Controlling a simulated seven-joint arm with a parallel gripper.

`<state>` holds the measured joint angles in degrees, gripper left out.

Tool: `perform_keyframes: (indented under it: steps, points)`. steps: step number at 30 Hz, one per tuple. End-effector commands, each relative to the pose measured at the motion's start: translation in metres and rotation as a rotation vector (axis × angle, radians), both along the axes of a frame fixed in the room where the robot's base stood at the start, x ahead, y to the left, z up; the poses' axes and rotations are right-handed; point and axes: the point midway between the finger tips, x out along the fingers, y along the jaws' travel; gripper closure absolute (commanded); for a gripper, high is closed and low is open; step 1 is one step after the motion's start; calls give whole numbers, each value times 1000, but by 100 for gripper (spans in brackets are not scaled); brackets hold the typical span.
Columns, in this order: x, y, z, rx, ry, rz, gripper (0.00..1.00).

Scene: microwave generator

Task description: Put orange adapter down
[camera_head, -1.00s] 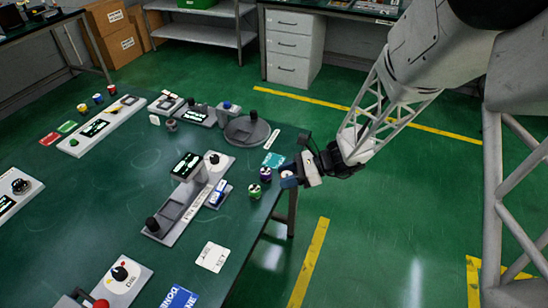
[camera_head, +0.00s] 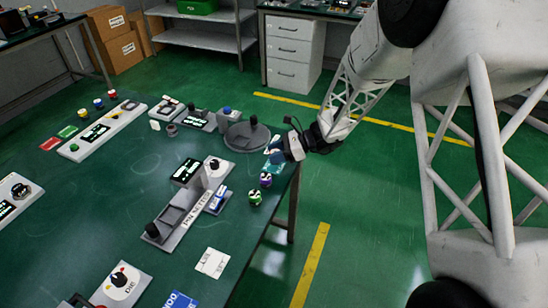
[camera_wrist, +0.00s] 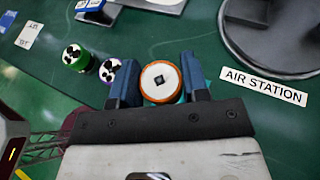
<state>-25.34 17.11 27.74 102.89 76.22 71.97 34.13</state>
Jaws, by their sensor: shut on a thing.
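The orange adapter (camera_wrist: 161,82), a round piece with a white top, a dark square centre and an orange rim, sits between the two blue fingers of my gripper (camera_wrist: 160,88) in the wrist view. My gripper is shut on it. In the head view my gripper (camera_head: 276,151) is over the right edge of the green table (camera_head: 140,210), above a teal card (camera_head: 275,165) that it partly covers. Whether the adapter touches the card or table cannot be told.
A purple-and-white adapter (camera_head: 265,180) and a green one (camera_head: 255,197) stand just nearer along the table edge. A round grey station (camera_head: 246,136) is to the left, with an "AIR STATION" label (camera_wrist: 263,86).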

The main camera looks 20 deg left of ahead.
Motion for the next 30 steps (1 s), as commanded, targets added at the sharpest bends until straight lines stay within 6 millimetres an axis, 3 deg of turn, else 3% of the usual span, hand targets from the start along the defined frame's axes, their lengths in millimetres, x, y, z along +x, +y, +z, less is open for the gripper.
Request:
perform_keyframes:
  steps: [6, 18, 30]
  points:
    - [13, 10, -1, 0, 0, 0, 86]
    - [14, 10, -3, 0, 0, 0, 86]
    - [14, 10, -35, 0, 0, 0, 86]
